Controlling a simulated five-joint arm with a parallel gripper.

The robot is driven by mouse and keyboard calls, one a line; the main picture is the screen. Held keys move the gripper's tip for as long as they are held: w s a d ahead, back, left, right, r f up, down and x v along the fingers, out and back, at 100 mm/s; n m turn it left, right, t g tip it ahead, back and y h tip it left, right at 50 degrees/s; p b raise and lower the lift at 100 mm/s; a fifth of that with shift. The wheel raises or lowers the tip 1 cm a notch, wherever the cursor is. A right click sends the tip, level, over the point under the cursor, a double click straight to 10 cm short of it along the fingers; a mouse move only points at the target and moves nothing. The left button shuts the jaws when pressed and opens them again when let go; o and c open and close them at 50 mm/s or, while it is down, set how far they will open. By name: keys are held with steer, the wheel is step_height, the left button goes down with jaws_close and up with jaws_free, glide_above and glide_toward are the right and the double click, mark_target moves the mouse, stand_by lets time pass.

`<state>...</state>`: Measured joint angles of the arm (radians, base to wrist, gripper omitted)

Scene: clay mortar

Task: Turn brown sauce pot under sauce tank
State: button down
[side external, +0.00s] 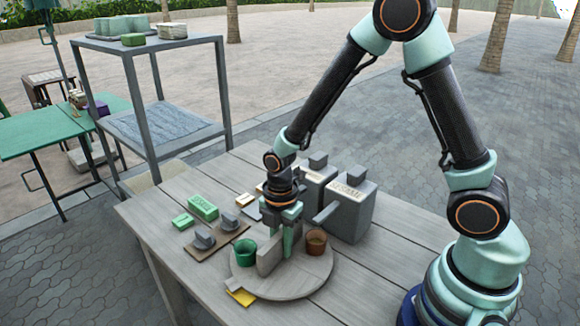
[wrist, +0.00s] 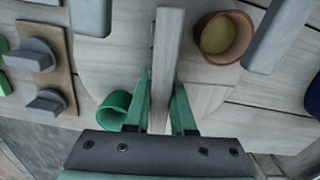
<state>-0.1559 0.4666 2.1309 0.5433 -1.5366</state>
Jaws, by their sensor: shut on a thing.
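A round wooden turntable (side external: 296,286) lies on the table with an upright grey slab (side external: 268,258) across its middle. My gripper (side external: 285,245) points down and is shut on this slab; in the wrist view its green fingers (wrist: 162,95) are on either side of the slab (wrist: 168,50). The brown pot (side external: 316,242) stands on the turntable right of the slab, and the green pot (side external: 243,252) stands left of it. A grey sauce tank (side external: 352,208) stands behind, its spout (side external: 326,213) reaching toward the brown pot. In the wrist view the spout is beside the brown pot (wrist: 224,38).
A second grey tank (side external: 315,185) stands behind my gripper. Green blocks (side external: 203,207) and grey pieces on brown boards (side external: 218,240) lie at the left. A yellow piece (side external: 241,297) lies at the turntable's front edge. The table's front right is clear.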

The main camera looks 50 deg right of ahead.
steer(key=shift+n, duration=0.7)
stand_by(0.5)
steer(key=shift+n, duration=6.9)
steer(key=c, duration=0.8)
jaws_free()
steer(key=shift+o, duration=0.2)
